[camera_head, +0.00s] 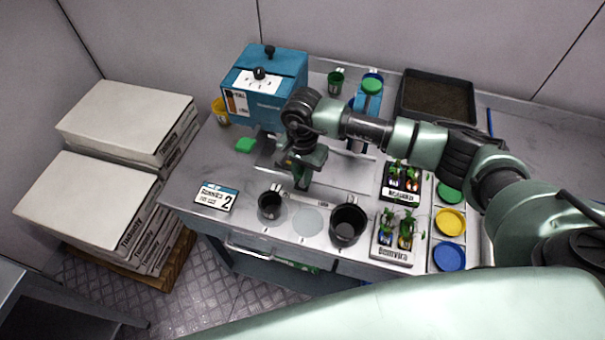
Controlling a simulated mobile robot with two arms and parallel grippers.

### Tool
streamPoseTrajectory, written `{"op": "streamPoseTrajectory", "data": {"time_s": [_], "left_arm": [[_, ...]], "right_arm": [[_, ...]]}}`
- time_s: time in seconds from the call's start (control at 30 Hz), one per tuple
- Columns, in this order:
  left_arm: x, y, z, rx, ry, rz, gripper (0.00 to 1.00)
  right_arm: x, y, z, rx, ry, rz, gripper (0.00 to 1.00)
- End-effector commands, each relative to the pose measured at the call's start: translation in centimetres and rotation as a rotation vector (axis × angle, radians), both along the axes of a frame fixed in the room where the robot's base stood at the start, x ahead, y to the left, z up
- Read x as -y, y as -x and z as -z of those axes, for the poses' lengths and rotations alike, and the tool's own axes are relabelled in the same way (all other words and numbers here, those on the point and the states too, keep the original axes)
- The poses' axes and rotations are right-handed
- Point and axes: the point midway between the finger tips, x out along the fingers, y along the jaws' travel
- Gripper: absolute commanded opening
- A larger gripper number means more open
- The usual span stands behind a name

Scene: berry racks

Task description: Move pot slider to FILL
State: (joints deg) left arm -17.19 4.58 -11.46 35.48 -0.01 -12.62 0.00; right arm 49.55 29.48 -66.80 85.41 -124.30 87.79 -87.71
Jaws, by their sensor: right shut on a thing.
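My right gripper (302,184) reaches down over the steel bench, in front of the blue machine (265,85). It is shut on a small part low at its fingertips, which I take to be the pot slider; the fingers hide most of it. A black pot (269,206) stands to the front left of the gripper, and a larger black pot (347,226) stands to its front right. A pale round disc (307,222) lies between the two pots. Any FILL lettering is too small to read. My left gripper is out of view.
Plant trays (391,258), coloured discs (450,222) and a soil tray (437,96) are to the right. White boxes (85,205) are stacked beside the bench.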

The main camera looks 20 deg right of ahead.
Motion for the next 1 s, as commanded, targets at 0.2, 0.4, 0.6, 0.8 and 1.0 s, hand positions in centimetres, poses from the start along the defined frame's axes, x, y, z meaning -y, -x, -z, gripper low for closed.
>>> {"op": "streamPoseTrajectory", "data": {"time_s": [0.2, 0.4, 0.6, 0.8, 1.0], "left_arm": [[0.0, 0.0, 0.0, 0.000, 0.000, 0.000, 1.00], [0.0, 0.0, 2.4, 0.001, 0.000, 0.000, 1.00], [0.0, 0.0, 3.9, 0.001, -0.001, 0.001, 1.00], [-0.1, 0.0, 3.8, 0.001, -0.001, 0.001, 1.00], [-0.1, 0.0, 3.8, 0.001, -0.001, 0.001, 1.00]], "right_arm": [[0.0, -0.2, -0.1, 0.003, -0.002, 0.005, 0.00], [-1.6, -1.3, 0.4, 0.006, -0.004, 0.002, 0.00], [-2.9, -2.2, 0.1, 0.006, -0.002, 0.004, 0.00], [-3.2, -2.3, -0.3, 0.007, -0.003, 0.004, 0.00], [-3.2, -2.3, -0.3, 0.007, -0.004, 0.003, 0.34]]}}
